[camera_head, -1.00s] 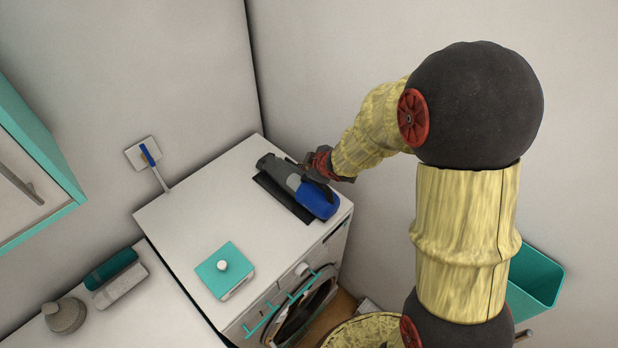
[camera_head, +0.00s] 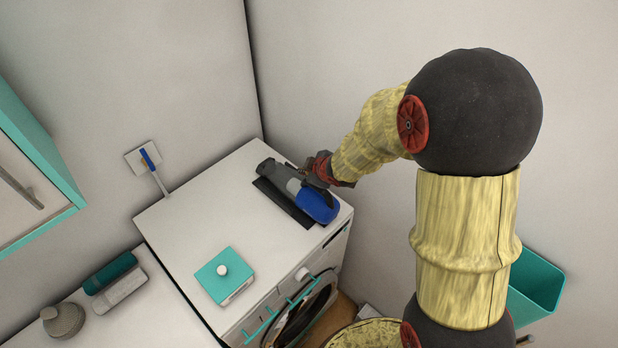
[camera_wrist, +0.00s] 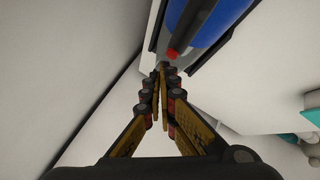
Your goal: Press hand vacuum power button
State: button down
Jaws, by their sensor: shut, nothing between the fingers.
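The hand vacuum (camera_head: 316,204), blue at one end and dark grey at the other, lies on a dark flat base (camera_head: 287,205) on top of the white washing machine. In the wrist view its blue body (camera_wrist: 205,20) shows at the top, with a small red button (camera_wrist: 173,54) on its grey part. My gripper (camera_head: 311,172) is at the vacuum's side near its middle in the head view. In the wrist view my gripper (camera_wrist: 162,69) has its fingers together and empty, with the tips just below the red button. Whether the tips touch the vacuum cannot be told.
A teal-lidded box (camera_head: 225,275) stands on the front left of the washing machine (camera_head: 190,225). The wall lies close behind my gripper.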

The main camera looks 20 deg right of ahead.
dwell(0.4)
jog(key=shift+f+b, duration=0.4)
jog(key=shift+f, duration=0.15)
dwell(0.5)
jog(key=shift+r+p, duration=0.55)
jog(key=shift+r, duration=0.1)
notch_tip(320, 180, up, 6)
jog(key=p, duration=0.5)
jog(key=shift+a+p, duration=0.1)
jog(key=shift+p, duration=0.25)
jog(key=shift+w, duration=0.1)
